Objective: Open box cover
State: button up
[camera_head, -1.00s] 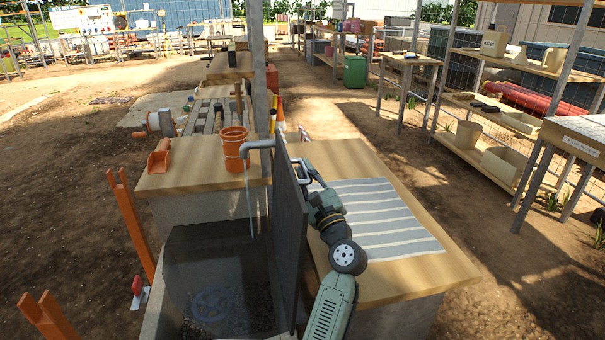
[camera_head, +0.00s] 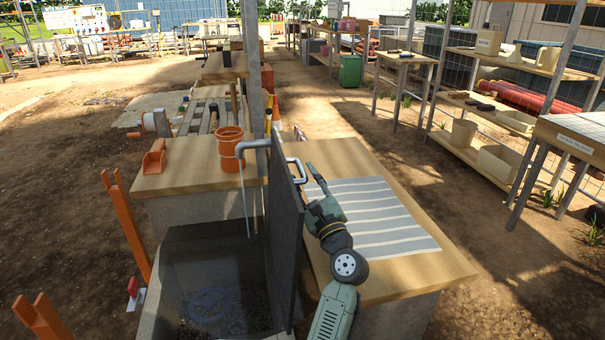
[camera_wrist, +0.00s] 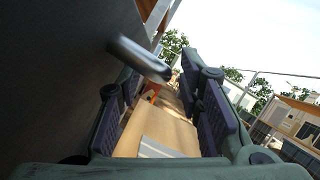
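The box cover is a dark flat panel (camera_head: 285,235), standing about upright at the right side of the open concrete box (camera_head: 152,318). A pale bar handle (camera_head: 299,170) sits on the cover's right face near its top. In the wrist view the cover (camera_wrist: 50,70) fills the left side, and the handle (camera_wrist: 138,58) juts out near the left finger. My gripper (camera_head: 313,178) is just right of the handle, over the wooden worktop. In the wrist view my gripper (camera_wrist: 165,105) has its fingers wide apart, with nothing held between them.
A grey pipe (camera_head: 252,146) runs a thin stream into the box. An orange bucket (camera_head: 230,148) and an orange scoop (camera_head: 154,158) stand on the left worktop.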

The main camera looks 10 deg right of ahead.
jog(key=v, duration=0.9)
jog(key=shift+s, duration=0.35)
jog(key=shift+d, duration=0.15)
